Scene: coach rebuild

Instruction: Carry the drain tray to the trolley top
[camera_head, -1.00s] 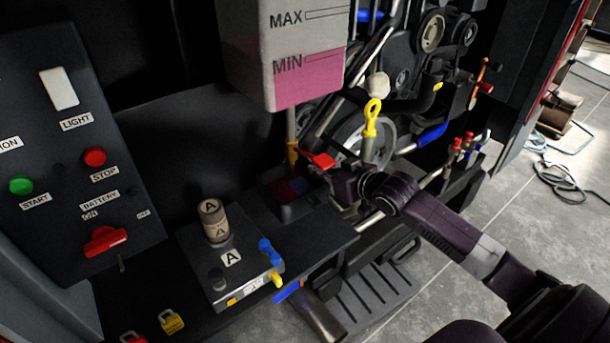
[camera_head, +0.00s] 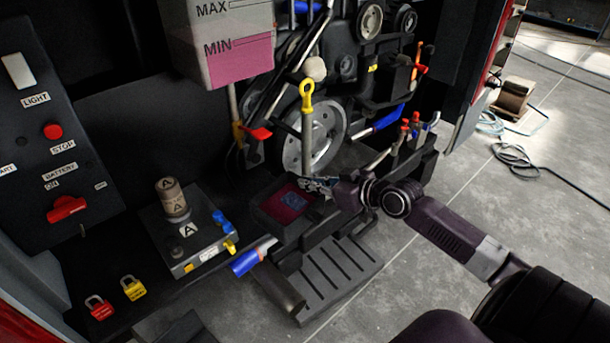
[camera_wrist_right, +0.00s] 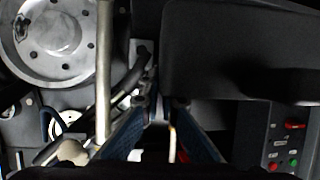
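The drain tray (camera_head: 262,213) is a black, square, open tray with dark red and blue showing inside. It is in the middle of the head view, to the right of the battery block and in front of the large wheel. My right gripper (camera_head: 322,186) reaches in from the right and is closed at the tray's far right edge. In the right wrist view my fingers (camera_wrist_right: 164,108) converge beside a large dark body that looks like the tray's side; the exact contact is hidden in shadow. My left gripper is not in view. I cannot make out a trolley top.
The battery block (camera_head: 200,247) marked A stands on the black shelf at left, with red and yellow padlocks (camera_head: 133,288) nearby. A yellow-ringed dipstick (camera_head: 307,100) and the wheel (camera_head: 325,135) are behind the tray. A slatted step (camera_head: 335,280) lies below.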

